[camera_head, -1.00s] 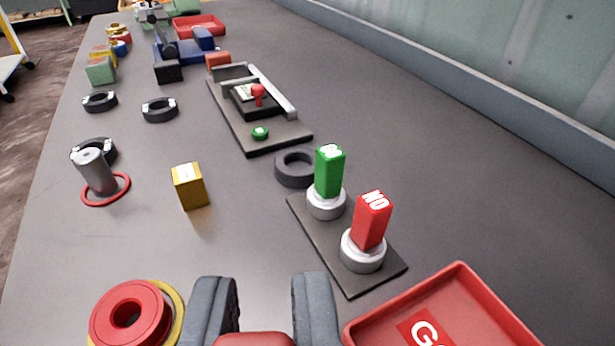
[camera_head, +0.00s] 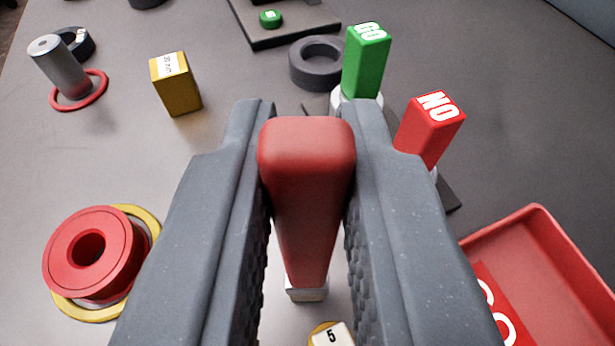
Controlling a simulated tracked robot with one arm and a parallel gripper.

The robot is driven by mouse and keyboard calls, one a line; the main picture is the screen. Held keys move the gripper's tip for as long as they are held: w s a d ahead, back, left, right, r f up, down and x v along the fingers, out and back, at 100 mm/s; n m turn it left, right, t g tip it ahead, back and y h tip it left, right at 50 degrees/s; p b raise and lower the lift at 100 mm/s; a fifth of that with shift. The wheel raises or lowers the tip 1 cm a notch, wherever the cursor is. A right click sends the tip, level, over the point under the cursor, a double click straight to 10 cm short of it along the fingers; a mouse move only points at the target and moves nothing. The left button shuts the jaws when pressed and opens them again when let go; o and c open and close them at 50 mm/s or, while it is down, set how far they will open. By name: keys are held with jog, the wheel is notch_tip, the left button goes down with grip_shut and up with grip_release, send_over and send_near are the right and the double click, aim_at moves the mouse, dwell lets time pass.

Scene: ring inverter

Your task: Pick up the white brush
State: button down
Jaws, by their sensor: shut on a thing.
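My gripper (camera_head: 307,120) is in the middle of the head camera view. Its two grey fingers are shut on a red handle (camera_head: 306,190), one finger on each side. The handle is upright and narrows downward to a whitish end (camera_head: 307,290). It looks like the brush, red in the handle and pale only at the end. I cannot tell whether that end touches the table.
A red tray (camera_head: 540,240) stands close at right. Green GO (camera_head: 366,60) and red NO (camera_head: 430,125) blocks stand beyond my fingers. A red spool (camera_head: 88,255) is at left, a yellow block (camera_head: 176,85) behind it. A small yellow piece marked 5 (camera_head: 330,336) is below.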

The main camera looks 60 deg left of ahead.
jog(key=shift+f, duration=0.15)
jog(key=c, duration=1.4)
grip_release()
jog(key=v, duration=1.2)
jog(key=shift+r, duration=0.25)
